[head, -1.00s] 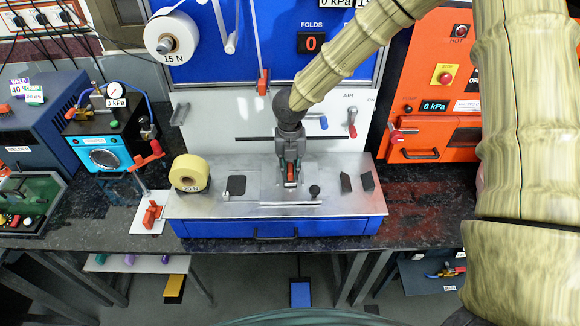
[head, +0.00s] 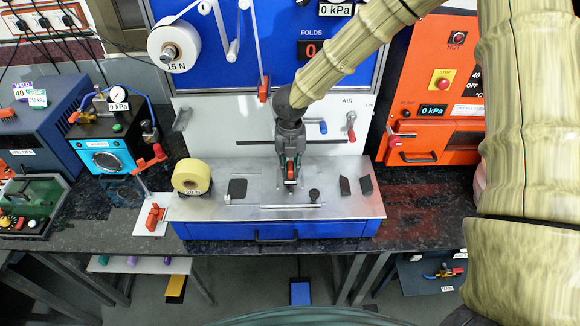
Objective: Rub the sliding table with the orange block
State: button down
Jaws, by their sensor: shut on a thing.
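My gripper (head: 291,180) points down over the metal top of the blue workstation. It is shut on a small orange-red block (head: 291,171), of which only a little shows between the dark fingers. The sliding table (head: 265,188) seems to be the flat metal plate under and left of the fingers, with a rail along its front edge. The fingers hide part of it. I cannot tell whether the block touches the plate.
A yellow roll (head: 191,176) and a dark pad (head: 237,188) lie left of the gripper. An upright white panel (head: 210,130) stands behind. An orange oven (head: 430,90) is at right.

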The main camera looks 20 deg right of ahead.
jog(key=shift+w+r+p, duration=0.2)
jog(key=shift+r+p, duration=1.75)
jog(key=shift+r, duration=0.7)
